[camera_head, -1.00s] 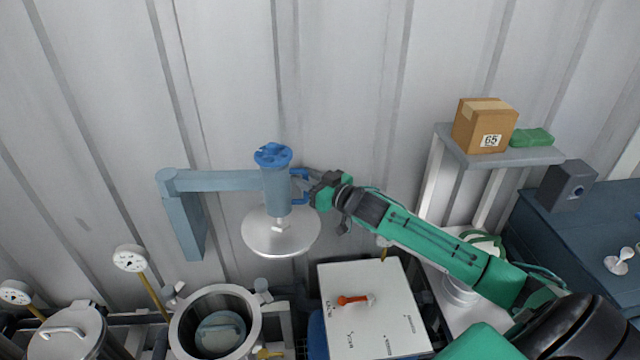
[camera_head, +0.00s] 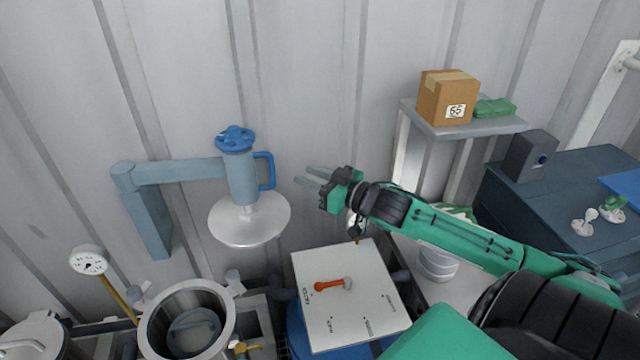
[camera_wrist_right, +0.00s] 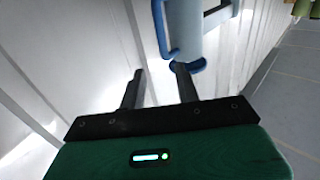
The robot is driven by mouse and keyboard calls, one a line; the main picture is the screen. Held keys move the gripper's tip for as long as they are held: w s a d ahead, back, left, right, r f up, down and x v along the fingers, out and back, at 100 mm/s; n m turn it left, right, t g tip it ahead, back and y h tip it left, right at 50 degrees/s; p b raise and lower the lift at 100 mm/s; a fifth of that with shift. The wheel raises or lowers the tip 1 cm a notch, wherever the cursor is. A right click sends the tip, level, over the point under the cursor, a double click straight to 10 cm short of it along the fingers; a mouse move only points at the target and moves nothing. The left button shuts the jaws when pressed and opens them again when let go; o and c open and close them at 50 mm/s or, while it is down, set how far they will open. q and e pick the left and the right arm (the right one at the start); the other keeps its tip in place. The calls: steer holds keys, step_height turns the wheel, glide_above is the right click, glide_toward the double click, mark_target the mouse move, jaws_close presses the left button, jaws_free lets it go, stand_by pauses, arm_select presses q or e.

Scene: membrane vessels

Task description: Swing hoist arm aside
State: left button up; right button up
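The grey-blue hoist arm (camera_head: 180,171) reaches right from its wall bracket. At its end is an upright cylinder (camera_head: 241,178) with a blue handwheel (camera_head: 235,138) on top and a blue side handle (camera_head: 266,171). A round silver lid (camera_head: 249,222) hangs below it. My right gripper (camera_head: 308,176) is to the right of the handle, apart from it, with fingers spread and nothing between them. In the right wrist view the blue handle (camera_wrist_right: 160,30) and cylinder (camera_wrist_right: 186,28) show beyond the open fingers (camera_wrist_right: 160,86). My left gripper is out of view.
An open steel vessel (camera_head: 187,320) stands below and left of the lid. A white panel with a red lever (camera_head: 328,286) is below my right gripper. A shelf (camera_head: 468,128) with a carton (camera_head: 447,98) stands to the right. Bare wall lies behind the hoist.

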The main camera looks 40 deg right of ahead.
steer(key=shift+v, duration=1.15)
steer(key=shift+f, duration=0.1)
